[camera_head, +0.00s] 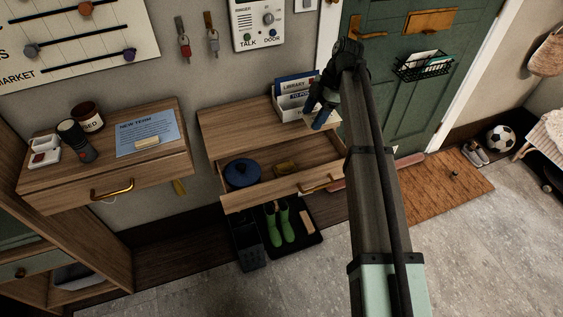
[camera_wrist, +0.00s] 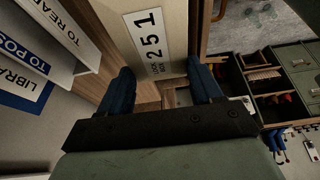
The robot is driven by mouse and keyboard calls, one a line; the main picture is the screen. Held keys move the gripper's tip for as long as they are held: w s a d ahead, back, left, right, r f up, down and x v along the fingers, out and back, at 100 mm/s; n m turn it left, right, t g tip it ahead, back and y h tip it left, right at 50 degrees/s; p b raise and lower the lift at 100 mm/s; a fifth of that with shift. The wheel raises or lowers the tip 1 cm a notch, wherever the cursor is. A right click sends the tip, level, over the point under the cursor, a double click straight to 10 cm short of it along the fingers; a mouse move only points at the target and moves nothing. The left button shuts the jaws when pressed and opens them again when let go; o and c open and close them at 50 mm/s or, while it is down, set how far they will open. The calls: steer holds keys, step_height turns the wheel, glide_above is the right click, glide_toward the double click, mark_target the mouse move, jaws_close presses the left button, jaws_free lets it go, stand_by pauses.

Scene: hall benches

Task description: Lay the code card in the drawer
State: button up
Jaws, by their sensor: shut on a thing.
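My gripper (camera_head: 322,108) is above the right end of the wall shelf, beside the letter rack. In the wrist view its blue fingers (camera_wrist: 162,88) are shut on the code card (camera_wrist: 182,22), a beige card with a white label reading 251. In the head view the card is mostly hidden by the gripper. The drawer (camera_head: 262,198) under this shelf is pulled open, below and to the left of my gripper. A blue round lidded pot (camera_head: 242,174) stands in its left part and a small yellowish item (camera_head: 286,168) lies towards the back.
The letter rack (camera_head: 296,95) with LIBRARY and TO POST signs stands close left of my gripper. Green boots (camera_head: 280,225) stand below the drawer. The drawer's right part looks clear.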

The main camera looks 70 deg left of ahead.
mark_target(305, 162)
step_height(305, 162, down, 18)
stand_by(0.8)
steer(key=shift+f, duration=0.15)
steer(key=o, duration=0.7)
steer(key=v, duration=1.2)
steer(key=shift+a, duration=0.1)
